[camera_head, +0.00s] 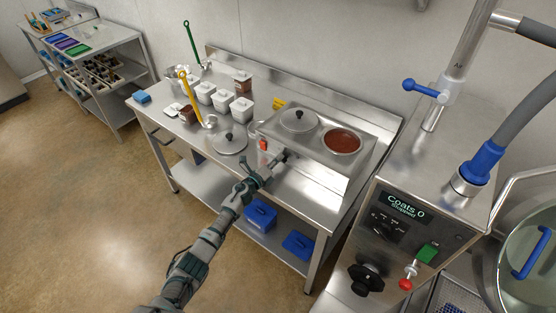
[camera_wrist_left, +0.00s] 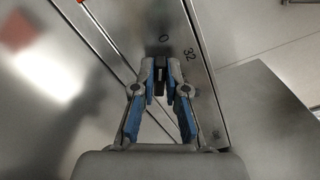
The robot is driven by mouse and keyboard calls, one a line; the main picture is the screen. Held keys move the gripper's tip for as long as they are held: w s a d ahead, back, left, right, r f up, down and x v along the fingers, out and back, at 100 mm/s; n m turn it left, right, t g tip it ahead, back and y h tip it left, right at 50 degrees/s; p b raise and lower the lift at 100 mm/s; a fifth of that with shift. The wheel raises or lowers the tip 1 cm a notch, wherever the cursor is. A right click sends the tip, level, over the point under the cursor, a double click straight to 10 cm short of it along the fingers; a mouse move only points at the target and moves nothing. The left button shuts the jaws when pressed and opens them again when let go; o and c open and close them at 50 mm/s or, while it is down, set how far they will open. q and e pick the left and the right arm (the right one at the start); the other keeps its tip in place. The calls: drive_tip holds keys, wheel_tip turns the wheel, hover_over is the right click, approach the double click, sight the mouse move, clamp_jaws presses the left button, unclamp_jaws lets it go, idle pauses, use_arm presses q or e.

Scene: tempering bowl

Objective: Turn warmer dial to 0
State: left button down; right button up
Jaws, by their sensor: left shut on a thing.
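The warmer (camera_head: 268,127) is a steel box on the table, with one lidded well (camera_head: 299,121) and one open well of brown chocolate (camera_head: 342,141). My left gripper (camera_head: 280,158) is at its front face. In the left wrist view my left gripper (camera_wrist_left: 160,88) is shut on the small black dial (camera_wrist_left: 160,68), its blue-padded fingers on both sides. The marks "0" (camera_wrist_left: 164,38) and "32" (camera_wrist_left: 176,55) show beside the dial. The fingers hide part of the dial, and I cannot tell which mark it points to. My right gripper is not in view.
White lidded tubs (camera_head: 223,98), a yellow ladle (camera_head: 188,92) and a round steel lid (camera_head: 229,138) stand left of the warmer. Blue bins (camera_head: 260,214) sit on the lower shelf.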

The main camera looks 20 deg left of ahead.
use_arm(q)
drive_tip(key=shift+s+f, duration=0.15)
drive_tip(key=shift+f, duration=0.3)
drive_tip(key=c, duration=1.2)
unclamp_jaws()
drive_tip(key=shift+a+r, duration=0.15)
drive_tip(key=shift+r, duration=0.05)
drive_tip(key=shift+a, duration=0.1)
drive_tip(key=v, duration=1.2)
